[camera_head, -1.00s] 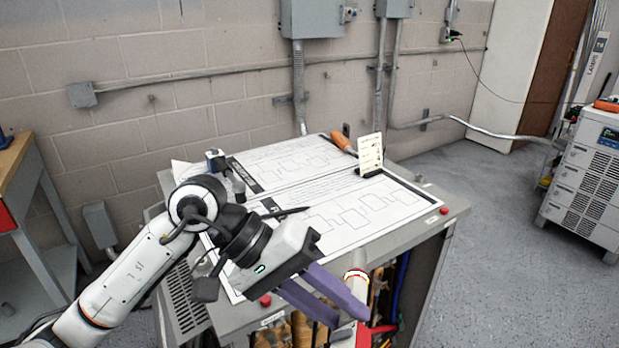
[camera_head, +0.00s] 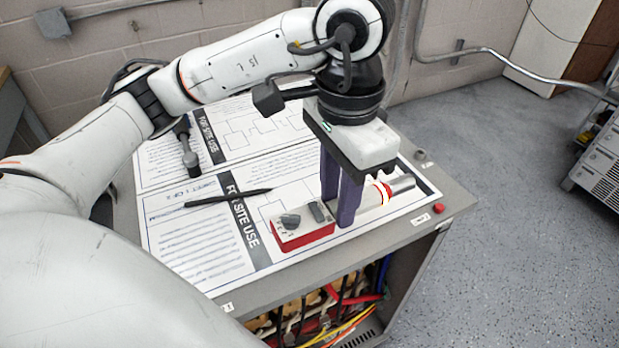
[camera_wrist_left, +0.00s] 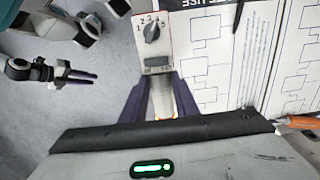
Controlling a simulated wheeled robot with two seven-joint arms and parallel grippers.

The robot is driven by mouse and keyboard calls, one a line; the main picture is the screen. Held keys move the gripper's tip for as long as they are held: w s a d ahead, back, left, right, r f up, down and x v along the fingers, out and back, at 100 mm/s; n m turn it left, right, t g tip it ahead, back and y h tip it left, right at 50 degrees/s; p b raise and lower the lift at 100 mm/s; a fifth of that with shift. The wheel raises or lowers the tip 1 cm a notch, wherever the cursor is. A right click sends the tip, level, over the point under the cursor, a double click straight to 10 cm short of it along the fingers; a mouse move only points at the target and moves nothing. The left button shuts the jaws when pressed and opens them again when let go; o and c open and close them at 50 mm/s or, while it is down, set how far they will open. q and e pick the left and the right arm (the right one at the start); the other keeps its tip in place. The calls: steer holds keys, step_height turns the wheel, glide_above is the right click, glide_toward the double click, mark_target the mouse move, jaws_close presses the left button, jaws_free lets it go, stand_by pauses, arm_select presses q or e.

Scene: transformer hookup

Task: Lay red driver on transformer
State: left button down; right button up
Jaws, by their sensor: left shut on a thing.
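The red driver (camera_head: 306,239) is a red body with a grey dial and a grey button on its pale top face, and a silver round end past a red-and-white ring. My left gripper (camera_head: 338,212) points down and is shut on it, one purple finger on each side. In the left wrist view the dial end of the driver (camera_wrist_left: 151,32) sticks out beyond the gripper (camera_wrist_left: 160,105). The driver lies low over the printed sheet on top of the grey transformer cabinet (camera_head: 452,190); I cannot tell if it touches. My right gripper (camera_wrist_left: 96,79) shows far left, apparently open and empty.
A black pen (camera_head: 228,198) lies on the sheets left of the driver. A red knob (camera_head: 438,208) sits at the right front corner. The cabinet's open front shows coloured cables. An orange handle (camera_wrist_left: 302,122) shows at right.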

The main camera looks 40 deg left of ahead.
arm_select(q)
step_height(320, 180, down, 3)
steer(key=shift+s+f, duration=0.1)
steer(key=shift+s, duration=0.05)
steer(key=shift+f, duration=2.6)
steer(key=c, duration=1.4)
jaws_free()
steer(key=shift+r, duration=0.1)
step_height(320, 180, up, 12)
steer(key=shift+f, duration=0.1)
